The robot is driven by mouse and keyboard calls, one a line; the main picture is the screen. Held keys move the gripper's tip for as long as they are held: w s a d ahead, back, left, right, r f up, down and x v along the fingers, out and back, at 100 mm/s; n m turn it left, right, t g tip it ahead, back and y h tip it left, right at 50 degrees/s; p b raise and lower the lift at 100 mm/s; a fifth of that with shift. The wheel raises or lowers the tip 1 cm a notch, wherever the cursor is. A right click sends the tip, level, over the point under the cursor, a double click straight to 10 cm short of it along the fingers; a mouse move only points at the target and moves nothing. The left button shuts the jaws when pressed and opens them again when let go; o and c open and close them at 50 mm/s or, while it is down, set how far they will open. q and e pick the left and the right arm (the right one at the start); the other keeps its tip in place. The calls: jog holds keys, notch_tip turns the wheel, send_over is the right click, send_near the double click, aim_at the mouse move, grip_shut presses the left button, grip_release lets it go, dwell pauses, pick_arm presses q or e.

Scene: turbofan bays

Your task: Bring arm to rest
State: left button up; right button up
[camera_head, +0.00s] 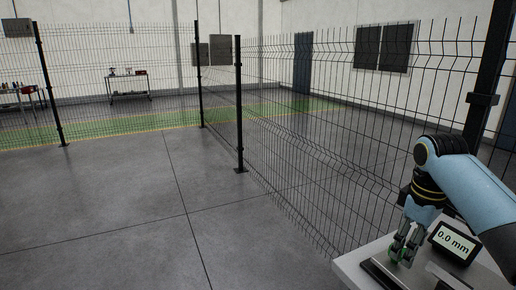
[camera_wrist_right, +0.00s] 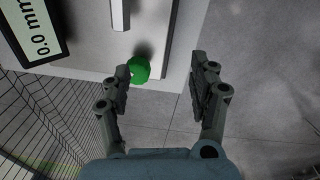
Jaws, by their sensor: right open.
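A small green object (camera_wrist_right: 137,69) sits near the stand's edge, beside the left finger in that view. In the head view a bit of green (camera_head: 406,254) shows by the fingertips, partly hidden. My left gripper is in neither view.
The stand (camera_head: 352,268) carries a display (camera_head: 455,243) reading 0.0 mm and a raised bar (camera_wrist_right: 154,25). A black wire fence (camera_head: 300,150) runs close behind the stand. Grey floor (camera_head: 120,220) to the left is clear. Carts (camera_head: 128,84) stand beyond the fence.

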jog(key=s+a+f+m+t, duration=0.1)
jog(key=s+a+f, duration=0.1)
jog(key=s, duration=0.5)
jog(key=s+a+f+m, duration=0.1)
jog(key=s+a+f, duration=0.1)
jog(key=s, duration=0.6)
jog(key=s+a+r+m+t, duration=0.1)
jog(key=s+a+r+m, duration=0.15)
jog(key=s, duration=0.45)
jog(key=s+a+r+m+t, duration=0.1)
jog(key=s+r, duration=0.2)
jog(key=s, duration=0.5)
notch_tip(320, 180, down, 34)
jog(key=d+g+b, duration=0.1)
jog(key=d+b, duration=0.2)
jog(key=b, duration=0.7)
jog(key=s+f+g+b, duration=0.1)
jog(key=s+f+b, duration=0.3)
jog(key=s+f, duration=0.6)
jog(key=s+d+f+b, duration=0.1)
jog(key=s+f+b, duration=0.4)
jog(key=s+f, duration=0.5)
notch_tip(320, 180, down, 8)
jog(key=shift+r+g, duration=0.1)
jog(key=shift+g, duration=0.3)
